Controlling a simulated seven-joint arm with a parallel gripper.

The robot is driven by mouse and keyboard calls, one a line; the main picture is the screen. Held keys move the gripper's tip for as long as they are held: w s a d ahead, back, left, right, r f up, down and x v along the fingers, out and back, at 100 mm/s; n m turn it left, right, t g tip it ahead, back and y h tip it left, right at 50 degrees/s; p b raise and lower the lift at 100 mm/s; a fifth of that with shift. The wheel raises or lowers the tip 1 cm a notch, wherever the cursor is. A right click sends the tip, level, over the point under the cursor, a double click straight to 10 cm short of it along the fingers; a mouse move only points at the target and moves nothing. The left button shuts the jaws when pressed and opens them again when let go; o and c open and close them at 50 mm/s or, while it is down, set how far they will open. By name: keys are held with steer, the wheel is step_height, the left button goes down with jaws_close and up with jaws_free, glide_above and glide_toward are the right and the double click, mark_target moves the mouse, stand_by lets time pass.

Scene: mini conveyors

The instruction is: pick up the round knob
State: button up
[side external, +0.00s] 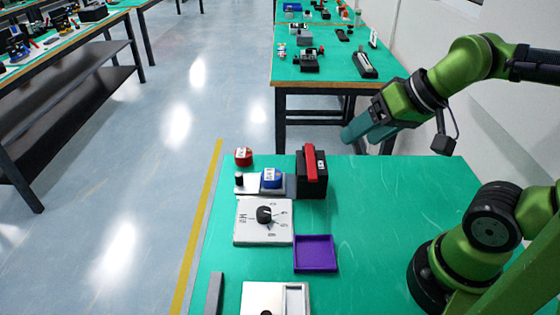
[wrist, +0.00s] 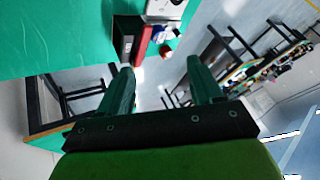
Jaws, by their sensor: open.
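Several knob-like pieces stand on the green table, and I cannot tell which one is the round knob. A black round knob (side external: 264,214) sits on a white dial panel (side external: 247,232). A red round piece with a white label (side external: 243,157) stands at the table's far left corner. A blue piece with a white label (side external: 271,179) and a small black knob (side external: 239,179) are on a grey plate. My gripper (side external: 359,138) is open and empty, raised at the table's far edge, right of these pieces. Its two green fingers (wrist: 160,68) are spread in the wrist view.
A black box with a red bar (side external: 313,172) stands beside the grey plate. A purple tray (side external: 315,254) lies right of the dial panel. A white plate (side external: 262,298) and a grey bar (side external: 214,293) are near the front. The table's right middle is clear.

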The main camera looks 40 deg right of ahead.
steer(key=shift+o, duration=1.4)
steer(key=m+g+h, duration=0.2)
steer(key=m+g, duration=0.3)
steer(key=g, duration=0.2)
glide_above(272, 174)
step_height(272, 174, down, 5)
step_height(272, 174, down, 17)
steer(key=shift+r, duration=0.1)
